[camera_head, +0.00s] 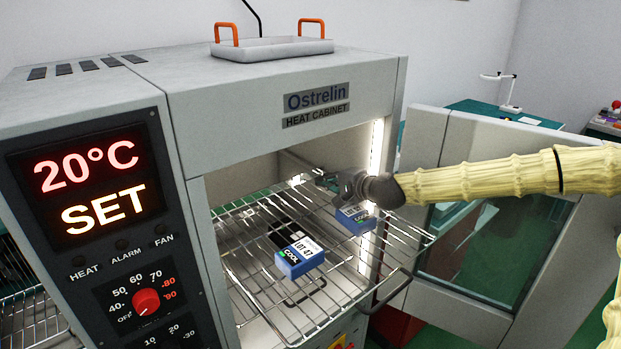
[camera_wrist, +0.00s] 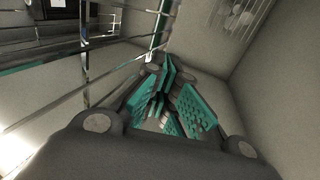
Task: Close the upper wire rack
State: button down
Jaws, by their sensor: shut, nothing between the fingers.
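The upper wire rack (camera_head: 380,281) sticks out of the front of the heat cabinet (camera_head: 233,100), with a dark handle (camera_head: 398,288) on its front edge. A blue box (camera_head: 300,257) marked LOT 47 COOL lies on its front part. A second blue box (camera_head: 355,221) stands farther right, partly behind my arm. My gripper (camera_head: 324,181) is inside the cabinet opening near the back of the rack. Its teal-padded fingers (camera_wrist: 165,85) are together and hold nothing in the wrist view. Rack wires (camera_wrist: 120,40) pass close beside them; contact cannot be told.
The cabinet door (camera_head: 470,230) stands wide open at the right, with my arm in front of it. A tray with orange handles (camera_head: 272,49) sits on the cabinet top. The control panel (camera_head: 110,220) is at the left, reading 20°C SET.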

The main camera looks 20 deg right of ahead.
aim_at(304, 176)
jog(key=shift+p+x, duration=0.35)
jog(key=shift+x, duration=3.2)
jog(key=shift+w+a+f, duration=0.15)
